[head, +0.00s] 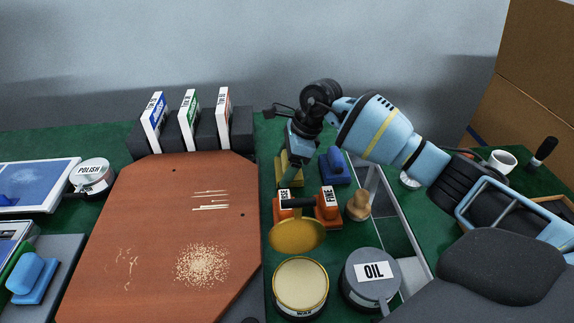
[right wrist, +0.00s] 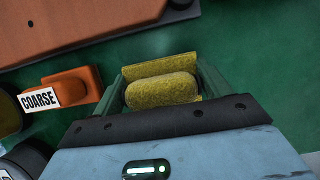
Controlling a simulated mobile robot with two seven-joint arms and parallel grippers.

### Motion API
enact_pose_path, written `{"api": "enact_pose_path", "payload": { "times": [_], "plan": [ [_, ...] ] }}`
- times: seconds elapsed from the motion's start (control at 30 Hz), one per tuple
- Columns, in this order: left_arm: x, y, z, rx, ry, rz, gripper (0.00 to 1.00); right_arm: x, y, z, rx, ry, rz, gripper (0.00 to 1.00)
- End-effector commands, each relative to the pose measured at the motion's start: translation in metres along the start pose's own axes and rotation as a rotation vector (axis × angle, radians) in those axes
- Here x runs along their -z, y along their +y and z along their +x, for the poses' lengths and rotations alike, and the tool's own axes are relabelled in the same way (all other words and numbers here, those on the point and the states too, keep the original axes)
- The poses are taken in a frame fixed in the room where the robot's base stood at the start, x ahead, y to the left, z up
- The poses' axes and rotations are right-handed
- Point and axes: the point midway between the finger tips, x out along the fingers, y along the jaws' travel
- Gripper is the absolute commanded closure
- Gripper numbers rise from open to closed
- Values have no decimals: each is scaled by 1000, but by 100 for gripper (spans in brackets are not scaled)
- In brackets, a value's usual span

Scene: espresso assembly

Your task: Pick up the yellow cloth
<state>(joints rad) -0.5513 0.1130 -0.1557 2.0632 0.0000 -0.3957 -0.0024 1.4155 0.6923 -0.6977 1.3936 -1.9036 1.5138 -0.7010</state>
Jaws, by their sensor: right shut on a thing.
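The yellow cloth (right wrist: 160,88) is a rolled, fuzzy pad with a flat yellow piece (right wrist: 160,68) behind it in the right wrist view. My right gripper (right wrist: 155,95) has its green fingers on either side of it and is shut on it. In the head view the yellow cloth (head: 291,166) shows beyond the orange blocks, partly hidden by my right gripper (head: 287,177), which reaches down from above. I cannot tell whether the cloth touches the green table. My left gripper is not in view.
A blue block (head: 335,166) is just right of the cloth. A WAX tin (head: 300,284), an OIL tin (head: 371,279) and a wooden board (head: 165,220) lie nearer or left.

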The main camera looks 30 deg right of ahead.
Motion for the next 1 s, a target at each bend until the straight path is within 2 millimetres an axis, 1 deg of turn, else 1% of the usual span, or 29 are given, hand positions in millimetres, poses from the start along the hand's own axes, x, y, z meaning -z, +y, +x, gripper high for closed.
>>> {"api": "enact_pose_path", "payload": {
  "times": [0.17,0.4,0.5,0.6,0.73,1.0],
  "plan": [
    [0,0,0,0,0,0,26,-8,-1,-17,4,-2,-1,46],
    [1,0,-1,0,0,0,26,-25,-1,-60,5,-2,-3,46],
    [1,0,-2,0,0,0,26,-31,-1,-74,4,-1,-1,46],
    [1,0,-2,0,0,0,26,-35,0,-84,2,0,-1,46],
    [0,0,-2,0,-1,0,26,-38,0,-91,1,-1,-1,46],
    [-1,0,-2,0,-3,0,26,-38,0,-92,0,0,0,46]
  ]
}}
